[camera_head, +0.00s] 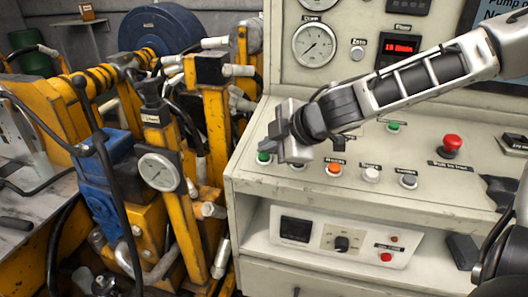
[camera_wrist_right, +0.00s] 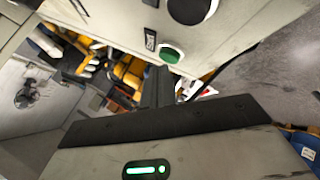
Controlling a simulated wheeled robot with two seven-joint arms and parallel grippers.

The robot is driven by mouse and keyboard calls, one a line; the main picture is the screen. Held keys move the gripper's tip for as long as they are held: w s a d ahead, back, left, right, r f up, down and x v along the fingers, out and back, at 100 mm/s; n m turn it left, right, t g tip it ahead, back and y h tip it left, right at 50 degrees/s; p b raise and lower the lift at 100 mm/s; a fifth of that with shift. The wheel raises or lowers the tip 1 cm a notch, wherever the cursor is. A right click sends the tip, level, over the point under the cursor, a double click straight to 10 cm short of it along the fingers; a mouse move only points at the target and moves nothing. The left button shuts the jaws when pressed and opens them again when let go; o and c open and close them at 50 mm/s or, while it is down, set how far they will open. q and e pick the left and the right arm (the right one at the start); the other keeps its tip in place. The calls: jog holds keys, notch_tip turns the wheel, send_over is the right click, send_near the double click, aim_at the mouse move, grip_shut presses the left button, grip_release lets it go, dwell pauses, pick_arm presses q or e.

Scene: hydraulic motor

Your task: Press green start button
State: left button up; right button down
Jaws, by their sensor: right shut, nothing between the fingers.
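A green button (camera_head: 264,157) sits at the left end of the lower button row on the sloped console panel (camera_head: 270,177). In the right wrist view a green button (camera_wrist_right: 170,55) in a pale ring lies just beyond the fingertips, beside a small dark label. My right gripper (camera_wrist_right: 158,72) is shut and empty, its dark fingers together. The fingertips appear very near the button's edge; I cannot tell whether they touch it. In the head view the right gripper (camera_head: 283,138) is over the panel's left end, next to the green button, its fingers mostly hidden. My left gripper is not in view.
The same row has orange (camera_head: 334,169), white (camera_head: 371,174) and grey (camera_head: 408,180) buttons. Another green button (camera_head: 393,126) and a red mushroom button (camera_head: 450,145) sit on the panel. Yellow machinery (camera_head: 185,200) with a gauge (camera_head: 159,170) stands close at left.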

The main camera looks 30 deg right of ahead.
aim_at(267, 167)
jog(key=shift+r, duration=0.3)
jog(key=r+p, duration=0.4)
jog(key=r, duration=0.1)
jog(key=shift+s+a+p, duration=0.3)
jog(key=shift+a, duration=0.05)
dwell(0.8)
